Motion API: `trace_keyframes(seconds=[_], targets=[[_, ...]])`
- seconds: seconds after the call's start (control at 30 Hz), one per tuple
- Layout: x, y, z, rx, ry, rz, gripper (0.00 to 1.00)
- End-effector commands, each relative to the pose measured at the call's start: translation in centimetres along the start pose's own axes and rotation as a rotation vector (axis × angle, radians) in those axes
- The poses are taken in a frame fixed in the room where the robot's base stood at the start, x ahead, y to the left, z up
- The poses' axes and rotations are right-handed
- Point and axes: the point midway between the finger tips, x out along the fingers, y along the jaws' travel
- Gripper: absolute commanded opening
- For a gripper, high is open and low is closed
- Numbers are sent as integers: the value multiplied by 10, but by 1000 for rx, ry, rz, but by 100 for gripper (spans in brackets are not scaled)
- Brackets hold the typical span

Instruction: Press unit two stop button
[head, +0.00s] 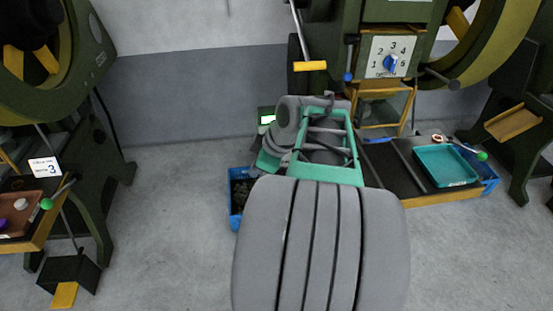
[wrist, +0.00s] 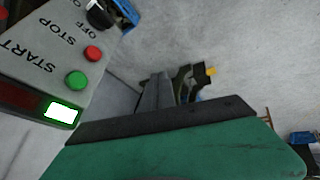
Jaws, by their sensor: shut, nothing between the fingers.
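A grey control box (wrist: 50,50) fills the upper left of the wrist view, its lettering turned. It has a red button (wrist: 93,53) by the word STOP and a green button (wrist: 77,80) by START. A black knob (wrist: 99,15) marked OFF and a lit display (wrist: 59,113) flank them. No unit number shows on this box. My gripper (wrist: 156,92) is shut and empty, right of the buttons and apart from them in the picture. In the head view my arm hides the gripper and most of the box; only a lit display (head: 267,119) shows.
A blue crate (head: 238,196) stands left of my arm. A bench with a teal tray (head: 446,166) and a green-knobbed lever (head: 481,156) is at right. A green press with a dial (head: 391,63) stands behind. A machine signed 3 (head: 45,167) is at left, with clear floor between.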

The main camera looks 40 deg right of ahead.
Motion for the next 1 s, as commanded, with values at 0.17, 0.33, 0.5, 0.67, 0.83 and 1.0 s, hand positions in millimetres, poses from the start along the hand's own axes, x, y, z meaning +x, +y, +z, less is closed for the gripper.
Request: trace_keyframes(seconds=[0.17, 0.33, 0.5, 0.67, 0.83, 1.0], targets=[[-26, 51, 68, -182, 73, 96, 0], [-36, 61, 86, -253, 90, 132, 0], [-36, 60, 85, -256, 90, 131, 0], [-33, 60, 84, -255, 91, 129, 0], [-9, 62, 81, -253, 92, 125, 0], [28, 66, 77, -254, 93, 124, 0]])
